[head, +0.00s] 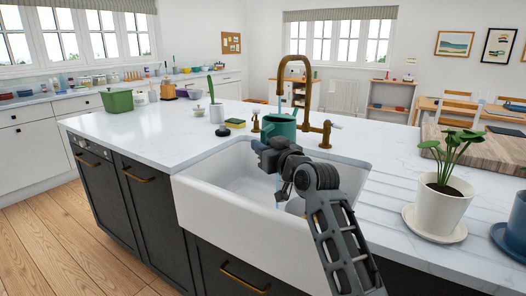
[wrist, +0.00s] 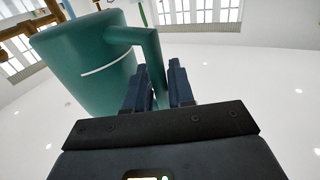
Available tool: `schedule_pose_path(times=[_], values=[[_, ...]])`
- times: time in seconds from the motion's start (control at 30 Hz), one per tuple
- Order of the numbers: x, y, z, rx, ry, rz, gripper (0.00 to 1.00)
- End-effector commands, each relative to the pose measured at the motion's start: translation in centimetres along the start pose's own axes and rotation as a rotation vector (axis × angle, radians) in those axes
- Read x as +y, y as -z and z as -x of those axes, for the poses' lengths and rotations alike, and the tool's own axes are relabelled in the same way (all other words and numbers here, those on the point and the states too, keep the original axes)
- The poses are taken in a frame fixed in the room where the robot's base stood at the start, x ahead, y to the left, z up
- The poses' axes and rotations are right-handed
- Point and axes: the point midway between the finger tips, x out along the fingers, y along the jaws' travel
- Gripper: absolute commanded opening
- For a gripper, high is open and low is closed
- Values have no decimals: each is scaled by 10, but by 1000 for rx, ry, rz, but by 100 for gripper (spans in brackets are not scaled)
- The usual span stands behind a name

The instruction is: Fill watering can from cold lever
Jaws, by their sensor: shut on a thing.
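The green watering can (head: 280,127) is held over the white sink (head: 218,205), below the mouth of the brass faucet (head: 308,75). In the wrist view the can (wrist: 88,68) has a white line on its side and a handle at right. My gripper (wrist: 162,75) is shut on that handle; it also shows in the head view (head: 270,150). A pale blue streak shows between the faucet mouth and the can, and another below the can; it looks like water. A brass lever (head: 326,133) stands right of the faucet, and another tap fitting (head: 255,122) stands left. The water level inside is hidden.
A potted plant (head: 441,205) on a saucer stands right of the sink, with a wooden board (head: 480,150) behind it. A yellow sponge (head: 235,123) and a dark round item lie left of the faucet.

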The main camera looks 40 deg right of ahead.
Motion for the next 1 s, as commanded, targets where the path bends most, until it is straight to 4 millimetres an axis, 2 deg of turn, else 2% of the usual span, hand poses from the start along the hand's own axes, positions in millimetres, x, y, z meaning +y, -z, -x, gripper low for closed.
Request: schedule_pose_path(times=[0.57, 1.0], values=[[2, 0, -3, 2, 0, 0, 0], [28, -2, -41, 3, 0, 0, 0]])
